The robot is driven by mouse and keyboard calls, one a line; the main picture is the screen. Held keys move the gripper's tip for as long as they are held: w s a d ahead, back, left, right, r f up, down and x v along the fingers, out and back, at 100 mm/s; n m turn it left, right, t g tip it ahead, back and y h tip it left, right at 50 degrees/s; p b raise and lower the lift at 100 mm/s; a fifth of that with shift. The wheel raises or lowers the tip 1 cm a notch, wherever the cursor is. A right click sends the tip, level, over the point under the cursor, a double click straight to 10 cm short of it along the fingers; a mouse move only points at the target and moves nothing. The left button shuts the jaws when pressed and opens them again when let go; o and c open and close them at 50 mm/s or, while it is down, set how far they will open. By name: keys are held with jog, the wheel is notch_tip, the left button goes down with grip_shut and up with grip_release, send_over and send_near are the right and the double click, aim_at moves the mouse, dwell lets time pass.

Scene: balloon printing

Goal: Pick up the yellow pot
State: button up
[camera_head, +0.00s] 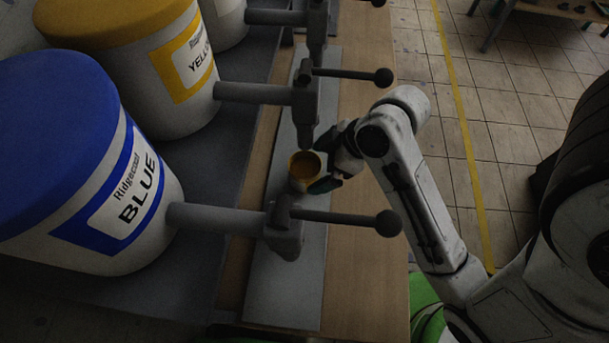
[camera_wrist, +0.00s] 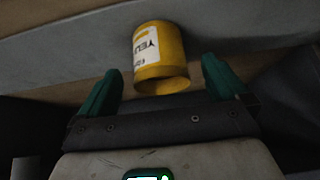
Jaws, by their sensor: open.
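The yellow pot (camera_head: 304,166) stands on the grey strip along the bench, below and between two taps. In the wrist view the yellow pot (camera_wrist: 159,60) has a white label with dark lettering. It shows between and just beyond the two green fingertips. My gripper (camera_head: 325,160) is at the pot's right side, and its far finger is partly hidden in the head view. In the wrist view my gripper (camera_wrist: 158,80) is open, with a gap on both sides of the pot. I cannot tell from these views whether any finger touches it.
A blue-lidded drum (camera_head: 90,170) and a yellow-lidded drum (camera_head: 140,60) stand on the left. Their taps, with handles (camera_head: 350,218) and (camera_head: 345,74), stick out near my arm. The wooden bench (camera_head: 365,290) is clear in front. Tiled floor lies to the right.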

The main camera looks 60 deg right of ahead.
aim_at(309, 172)
jog(key=shift+x, duration=2.35)
jog(key=shift+c, duration=0.3)
jog(key=c, duration=1.2)
jog(key=shift+r+p, duration=0.4)
jog(key=shift+p, duration=0.45)
